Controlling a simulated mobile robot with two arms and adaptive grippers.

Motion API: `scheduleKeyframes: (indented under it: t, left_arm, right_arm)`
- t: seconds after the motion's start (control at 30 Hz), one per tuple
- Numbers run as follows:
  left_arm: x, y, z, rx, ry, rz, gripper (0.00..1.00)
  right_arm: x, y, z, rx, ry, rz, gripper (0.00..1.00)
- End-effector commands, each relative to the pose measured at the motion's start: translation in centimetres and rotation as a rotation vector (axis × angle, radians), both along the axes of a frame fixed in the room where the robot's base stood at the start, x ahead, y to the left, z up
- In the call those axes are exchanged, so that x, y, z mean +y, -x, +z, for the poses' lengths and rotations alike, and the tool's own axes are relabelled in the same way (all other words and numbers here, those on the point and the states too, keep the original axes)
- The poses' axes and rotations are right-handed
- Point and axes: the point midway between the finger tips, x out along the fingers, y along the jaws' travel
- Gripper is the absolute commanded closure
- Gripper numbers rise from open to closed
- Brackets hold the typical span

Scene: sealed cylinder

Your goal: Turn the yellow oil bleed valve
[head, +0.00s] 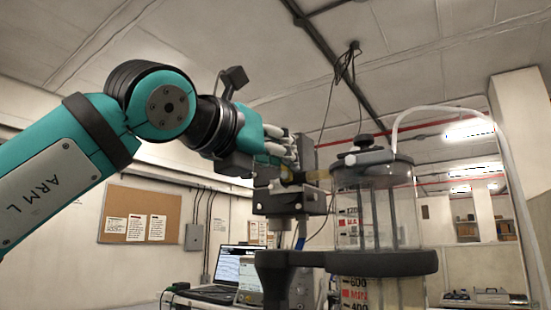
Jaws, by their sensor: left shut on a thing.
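The yellow oil bleed valve (318,176) shows in the head view as a small yellow piece just left of the clear cylinder's top. My left gripper (291,168) comes in from the left and is shut on the valve. Its fingers hide most of the valve, so I cannot tell how far it is turned. The clear sealed cylinder (407,212) stands upright right of the gripper, with a dark knob on its lid and a scale on its wall. My right gripper is not in view.
A dark clamp ring (385,262) surrounds the cylinder, joined to a dark bracket at its left. A white hose (460,112) arches from the lid to the right. A laptop (236,268) stands behind, below the gripper. A corkboard (139,215) hangs on the left wall.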

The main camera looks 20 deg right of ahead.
Motion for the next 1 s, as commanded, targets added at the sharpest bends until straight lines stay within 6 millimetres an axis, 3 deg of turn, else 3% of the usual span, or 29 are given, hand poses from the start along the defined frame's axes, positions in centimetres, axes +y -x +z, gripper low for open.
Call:
scheduleKeyframes:
  t: [0.33, 0.87, 0.9, 1.0]
  left_arm:
    - [-0.38, 0.26, -0.36, -0.099, -0.089, -0.001, 1.0]
    - [-0.44, 0.3, -0.41, -0.117, -0.104, -0.001, 1.0]
    - [-0.44, 0.3, -0.43, -0.116, -0.105, -0.001, 0.81]
    - [-0.41, 0.31, -0.35, -0.117, -0.102, -0.001, 0.68]
  right_arm:
    - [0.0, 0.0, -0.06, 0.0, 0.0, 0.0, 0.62]
    - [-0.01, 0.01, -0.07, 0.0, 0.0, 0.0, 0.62]
    - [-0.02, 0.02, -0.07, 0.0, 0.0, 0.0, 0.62]
    - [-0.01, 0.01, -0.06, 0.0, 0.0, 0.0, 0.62]
